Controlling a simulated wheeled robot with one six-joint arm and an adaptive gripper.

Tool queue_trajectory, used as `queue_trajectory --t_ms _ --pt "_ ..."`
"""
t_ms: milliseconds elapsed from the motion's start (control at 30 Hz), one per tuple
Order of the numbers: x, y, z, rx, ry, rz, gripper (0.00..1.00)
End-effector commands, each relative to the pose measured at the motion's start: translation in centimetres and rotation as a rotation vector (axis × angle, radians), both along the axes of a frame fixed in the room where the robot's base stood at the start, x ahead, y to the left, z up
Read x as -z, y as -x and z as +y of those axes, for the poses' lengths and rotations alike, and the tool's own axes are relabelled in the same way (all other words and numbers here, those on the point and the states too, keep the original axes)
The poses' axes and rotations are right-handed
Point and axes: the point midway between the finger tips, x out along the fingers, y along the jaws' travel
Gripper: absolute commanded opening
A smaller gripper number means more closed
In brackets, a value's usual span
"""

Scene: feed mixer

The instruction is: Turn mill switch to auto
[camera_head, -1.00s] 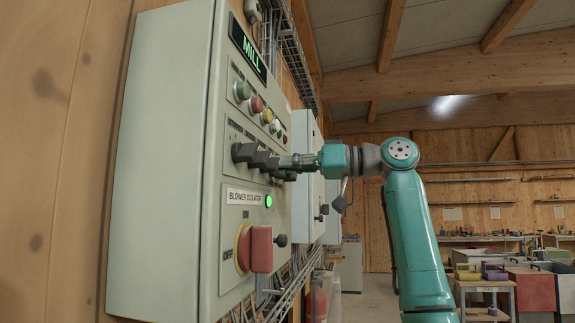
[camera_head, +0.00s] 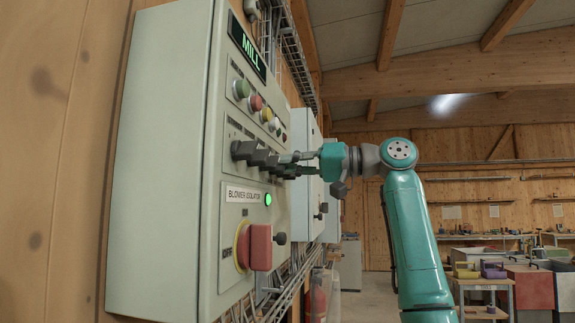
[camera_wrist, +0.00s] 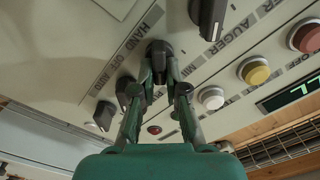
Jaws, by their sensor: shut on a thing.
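A row of black rotary switch knobs (camera_head: 248,152) sits on the front of the grey MILL cabinet (camera_head: 165,160). My gripper (camera_head: 290,164) reaches the row from the right in the head view. In the wrist view my gripper (camera_wrist: 161,75) has its two fingers closed around one black knob (camera_wrist: 159,52). HAND, OFF and AUTO lettering (camera_wrist: 125,62) is printed beside it. Another knob (camera_wrist: 209,18) lies above right, and more (camera_wrist: 103,115) lie below left. The fingers hide part of the held knob, and I cannot read its pointer direction.
A red isolator handle (camera_head: 261,247) juts out below the knobs, beside a lit green lamp (camera_head: 268,200). Coloured push buttons (camera_head: 257,103) sit above them. More grey boxes (camera_head: 309,190) stand further along the wall. The right side holds workbenches (camera_head: 485,285).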

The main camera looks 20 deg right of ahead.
Motion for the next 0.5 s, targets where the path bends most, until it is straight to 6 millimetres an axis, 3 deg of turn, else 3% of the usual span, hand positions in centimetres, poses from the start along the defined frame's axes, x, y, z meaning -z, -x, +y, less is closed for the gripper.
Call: queue_trajectory --t_ms 300,333,400,433,500 --pt "0.04 -0.06 -0.07 0.001 -0.001 0.003 0.0" --pt "0.04 -0.06 -0.07 0.001 -0.001 0.003 0.15" --pt "0.04 -0.06 -0.07 0.001 -0.001 0.003 0.32" --pt "0.04 -0.05 -0.06 0.001 -0.001 0.003 0.38" --pt "0.03 -0.05 -0.05 0.001 -0.001 0.003 0.38"
